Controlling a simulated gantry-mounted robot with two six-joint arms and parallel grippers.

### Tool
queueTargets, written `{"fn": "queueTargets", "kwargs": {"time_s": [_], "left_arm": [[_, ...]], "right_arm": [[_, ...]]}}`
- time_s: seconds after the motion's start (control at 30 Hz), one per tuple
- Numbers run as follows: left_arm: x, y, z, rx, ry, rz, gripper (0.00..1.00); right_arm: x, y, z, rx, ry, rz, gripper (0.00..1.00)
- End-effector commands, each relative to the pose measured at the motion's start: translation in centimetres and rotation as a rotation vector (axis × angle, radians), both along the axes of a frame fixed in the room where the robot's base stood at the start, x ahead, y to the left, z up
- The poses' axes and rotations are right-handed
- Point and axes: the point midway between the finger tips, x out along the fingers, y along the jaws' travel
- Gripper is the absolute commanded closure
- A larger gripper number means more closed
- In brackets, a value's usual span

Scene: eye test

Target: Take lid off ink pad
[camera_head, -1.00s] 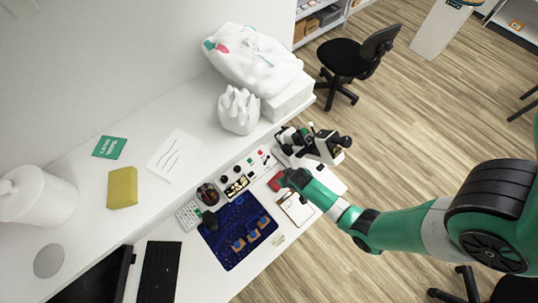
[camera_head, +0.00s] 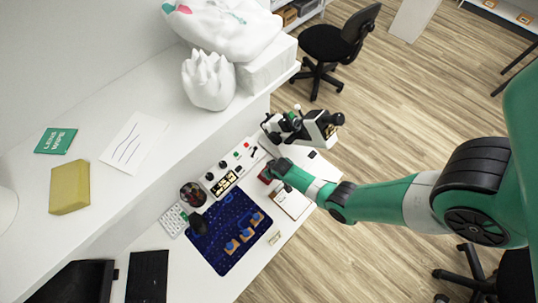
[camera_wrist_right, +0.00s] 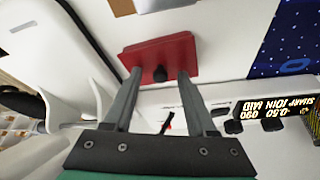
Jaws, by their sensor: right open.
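The ink pad is a red, flat rectangular box with a small black knob on its lid. In the right wrist view, the red lid (camera_wrist_right: 180,52) lies ahead of my right gripper (camera_wrist_right: 158,72). The gripper is open, with one fingertip on either side of the black knob (camera_wrist_right: 160,73); I cannot tell whether they touch the lid. In the head view, the red pad (camera_head: 265,176) shows only partly beside my right gripper (camera_head: 277,168), which covers the rest. My left gripper is not in view.
A black and white microscope (camera_head: 303,129) stands close behind my right gripper. A clipboard (camera_head: 292,202) lies in front of it. A dark blue mat (camera_head: 215,243) with several small blocks and a control panel (camera_head: 230,168) are to the left. A raised white shelf (camera_head: 120,190) runs along the wall.

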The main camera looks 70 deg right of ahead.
Motion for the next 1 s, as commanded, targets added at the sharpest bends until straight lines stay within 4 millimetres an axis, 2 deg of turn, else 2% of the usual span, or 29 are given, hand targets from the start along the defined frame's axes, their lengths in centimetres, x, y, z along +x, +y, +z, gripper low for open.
{"fn": "queueTargets", "kwargs": {"time_s": [0.17, 0.47, 0.87, 1.0], "left_arm": [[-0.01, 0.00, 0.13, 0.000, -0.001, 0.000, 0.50], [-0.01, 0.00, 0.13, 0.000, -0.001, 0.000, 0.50], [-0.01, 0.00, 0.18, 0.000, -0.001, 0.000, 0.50], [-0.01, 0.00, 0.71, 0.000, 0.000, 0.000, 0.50]], "right_arm": [[0.01, -0.01, 0.12, 0.000, 0.000, 0.000, 0.45], [0.00, 0.00, 0.13, -0.001, -0.001, 0.000, 0.99], [0.00, 0.00, 0.20, -0.001, -0.001, 0.000, 1.00], [0.03, -0.01, 1.00, 0.000, -0.002, -0.001, 1.00]]}}
